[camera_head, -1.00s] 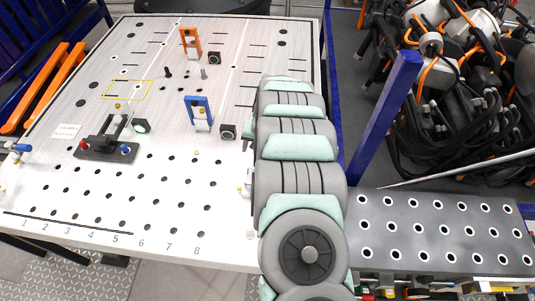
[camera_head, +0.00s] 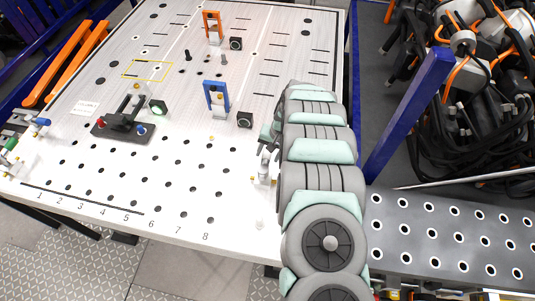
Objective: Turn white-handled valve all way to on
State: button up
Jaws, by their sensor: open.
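My gripper (camera_head: 267,140) shows only in part, at the left side of my grey and mint arm near the board's right side. It looks open and empty; its fingertips are small and partly hidden by the arm. Just below it, a small pale metal fitting (camera_head: 263,178) with a yellowish spot stands on the white board (camera_head: 150,215). This may be the white-handled valve, but its handle and its position cannot be made out. The gripper is above the fitting in the picture; I cannot tell whether they touch. A small pale upright piece (camera_head: 259,223) stands nearer the front edge.
A blue bracket (camera_head: 216,96) and a black round socket (camera_head: 245,120) stand left of the arm. A black fixture (camera_head: 122,130) and blue-handled fitting (camera_head: 41,122) are farther left. An orange bracket (camera_head: 212,25) stands behind. The front holed area is mostly clear.

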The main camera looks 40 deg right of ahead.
jog(key=shift+x, duration=0.85)
grip_shut()
dwell(1.0)
